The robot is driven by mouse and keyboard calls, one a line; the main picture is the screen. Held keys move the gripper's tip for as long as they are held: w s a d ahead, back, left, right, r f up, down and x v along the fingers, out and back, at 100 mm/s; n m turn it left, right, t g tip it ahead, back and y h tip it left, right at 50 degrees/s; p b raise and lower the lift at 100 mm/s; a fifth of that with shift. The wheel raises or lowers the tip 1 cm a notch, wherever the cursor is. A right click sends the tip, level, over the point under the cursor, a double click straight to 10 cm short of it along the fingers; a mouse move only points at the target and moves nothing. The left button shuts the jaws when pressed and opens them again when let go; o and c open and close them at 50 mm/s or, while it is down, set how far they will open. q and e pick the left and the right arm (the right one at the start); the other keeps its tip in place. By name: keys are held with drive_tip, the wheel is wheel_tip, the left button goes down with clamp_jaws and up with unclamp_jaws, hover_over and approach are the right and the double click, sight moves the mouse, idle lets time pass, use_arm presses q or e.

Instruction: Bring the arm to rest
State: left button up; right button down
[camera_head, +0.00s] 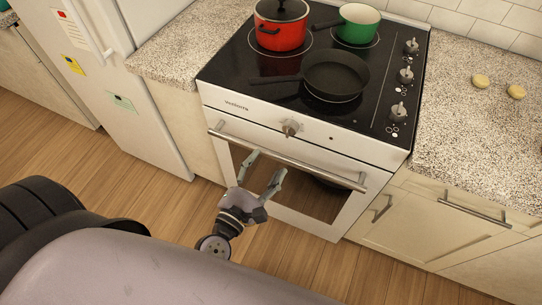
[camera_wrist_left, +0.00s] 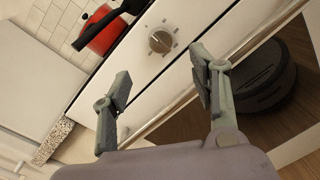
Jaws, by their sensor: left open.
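My left gripper (camera_head: 263,172) is open and empty in front of the white oven (camera_head: 214,97), close to the handle bar (camera_head: 290,155) of its shut door. In the left wrist view its two fingers (camera_wrist_left: 160,88) are spread apart with nothing between them. The oven knob (camera_wrist_left: 160,41) lies beyond the fingertips there, and also shows on the front panel in the head view (camera_head: 290,128). I cannot tell if a finger touches the handle bar. My right gripper is not in view.
A red pot (camera_head: 281,33), a black pan (camera_head: 336,76) and a green pan (camera_head: 358,24) stand on the black cooktop (camera_head: 238,70). A white fridge (camera_head: 105,85) stands at left. A dark round object (camera_wrist_left: 264,76) shows through the oven glass. The wooden floor (camera_head: 165,205) in front is clear.

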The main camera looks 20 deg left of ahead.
use_arm(q)
drive_tip(key=shift+f, duration=0.1)
idle(0.5)
drive_tip(key=s+a+f+m+g, duration=0.1)
drive_tip(key=s+f+m+g, duration=0.25)
drive_tip(key=f+m, duration=0.75)
drive_tip(key=s+f+m+g, duration=0.3)
drive_tip(key=f+m+g, duration=0.15)
drive_tip(key=f, duration=1.25)
drive_tip(key=s+a+f+m+g+y, duration=0.1)
drive_tip(key=s+a+f+m+g, duration=0.2)
drive_tip(key=s+f+m, duration=0.4)
drive_tip(key=s+a+f+m+g, duration=0.3)
drive_tip(key=s+f+m+g, duration=0.2)
drive_tip(key=s+f, duration=0.8)
drive_tip(key=s+m, duration=0.3)
drive_tip(key=s, duration=0.1)
drive_tip(key=shift+s+a+g+y, duration=0.15)
drive_tip(key=shift+s+g+y, duration=0.15)
drive_tip(key=shift+g+y, duration=0.1)
